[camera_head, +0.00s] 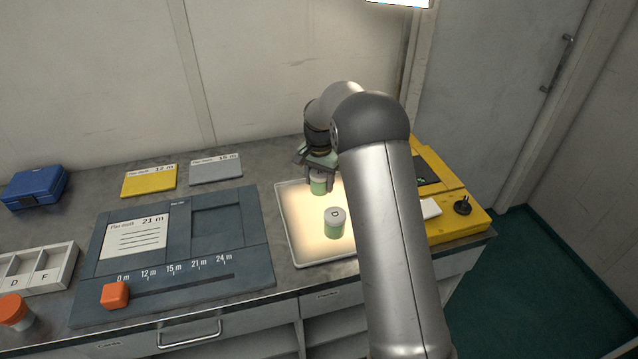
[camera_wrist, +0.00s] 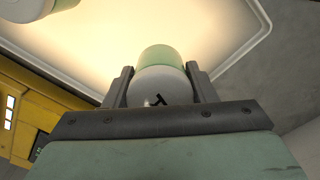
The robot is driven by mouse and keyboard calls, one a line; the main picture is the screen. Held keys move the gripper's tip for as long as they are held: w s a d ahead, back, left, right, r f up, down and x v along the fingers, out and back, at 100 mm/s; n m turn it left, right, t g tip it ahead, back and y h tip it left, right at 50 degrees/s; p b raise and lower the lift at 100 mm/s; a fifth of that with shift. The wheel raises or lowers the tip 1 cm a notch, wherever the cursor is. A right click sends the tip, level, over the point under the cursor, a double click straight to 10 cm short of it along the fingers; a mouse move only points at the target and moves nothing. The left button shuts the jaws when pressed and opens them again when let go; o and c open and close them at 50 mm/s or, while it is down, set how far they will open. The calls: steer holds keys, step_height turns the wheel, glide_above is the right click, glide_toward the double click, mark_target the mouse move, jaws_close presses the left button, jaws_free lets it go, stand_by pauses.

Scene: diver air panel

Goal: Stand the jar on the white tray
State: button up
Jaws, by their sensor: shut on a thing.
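My gripper (camera_head: 318,184) is shut on a green jar with a grey-white lid (camera_head: 318,187), at the back part of the lit white tray (camera_head: 293,246). In the wrist view the held jar (camera_wrist: 162,85) sits between the two fingers, and a dark mark shows on its lid. The tray's pale lit surface (camera_wrist: 110,45) lies beyond it. I cannot tell whether the jar touches the tray. A second green jar (camera_head: 334,224), its lid marked with a letter that looks like D, stands upright on the tray, in front of the held one.
A yellow panel with a black knob (camera_head: 462,206) is right of the tray, partly behind my arm. A dark slider board (camera_head: 172,255) with an orange slider (camera_head: 115,295) lies left. A sorting box (camera_head: 45,268), an orange-lidded jar (camera_head: 14,311) and a blue case (camera_head: 36,187) are farther left.

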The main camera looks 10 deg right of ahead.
steer(key=shift+f, duration=0.95)
steer(key=shift+f, duration=0.1)
steer(key=shift+f, duration=0.15)
steer(key=o, duration=1.1)
